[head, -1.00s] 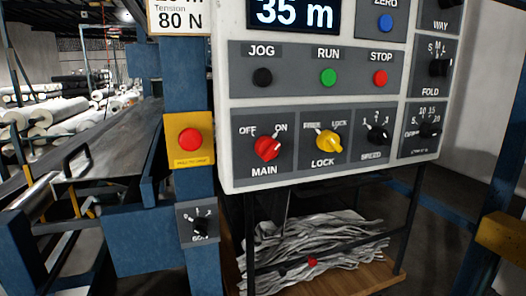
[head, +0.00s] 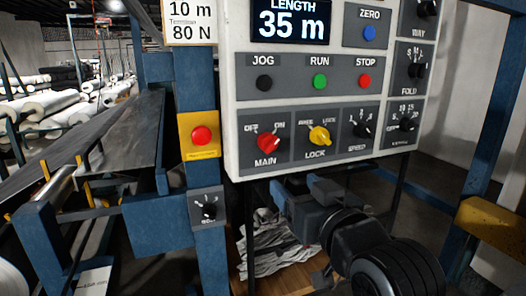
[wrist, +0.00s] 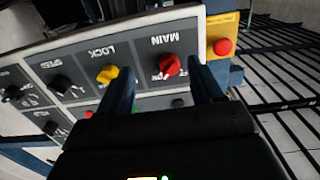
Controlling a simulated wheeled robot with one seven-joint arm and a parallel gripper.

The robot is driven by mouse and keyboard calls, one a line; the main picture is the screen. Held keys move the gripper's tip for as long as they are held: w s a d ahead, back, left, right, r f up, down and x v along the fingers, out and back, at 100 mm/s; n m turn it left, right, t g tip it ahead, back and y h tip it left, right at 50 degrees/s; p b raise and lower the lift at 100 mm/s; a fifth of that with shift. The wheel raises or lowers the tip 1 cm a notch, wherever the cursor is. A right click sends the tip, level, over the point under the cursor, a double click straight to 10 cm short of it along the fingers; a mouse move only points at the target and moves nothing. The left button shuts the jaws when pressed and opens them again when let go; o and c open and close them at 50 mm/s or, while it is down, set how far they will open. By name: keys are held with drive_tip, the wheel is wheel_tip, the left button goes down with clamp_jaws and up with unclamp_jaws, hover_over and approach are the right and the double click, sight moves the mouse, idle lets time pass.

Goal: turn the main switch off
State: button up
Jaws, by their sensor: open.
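The main switch (head: 268,142) is a red knob on a grey plate marked OFF, ON and MAIN, at the panel's lower left. Its white mark leans to the upper right, towards ON. In the wrist view the same red main switch (wrist: 169,66) shows upside down, ahead of my fingers. My gripper (wrist: 160,76) is open and empty, its two dark blue fingers wide apart with the red knob seen between their tips. In the head view my gripper (head: 302,187) is below the panel, apart from the knob.
The yellow lock knob (head: 319,135) sits right of the main switch; the black speed knob (head: 362,128) is farther right. A red button on a yellow box (head: 201,135) is on the blue post to the left. A pile of grey strips (head: 265,250) lies under the panel.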

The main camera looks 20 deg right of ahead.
approach(273, 147)
drive_tip(key=w, duration=0.2)
drive_tip(key=w+p, duration=0.1)
drive_tip(key=w, duration=0.7)
drive_tip(key=shift+f, duration=0.1)
drive_tip(key=shift+c, duration=0.3)
drive_tip(key=shift+s, duration=0.1)
drive_tip(key=c, duration=1)
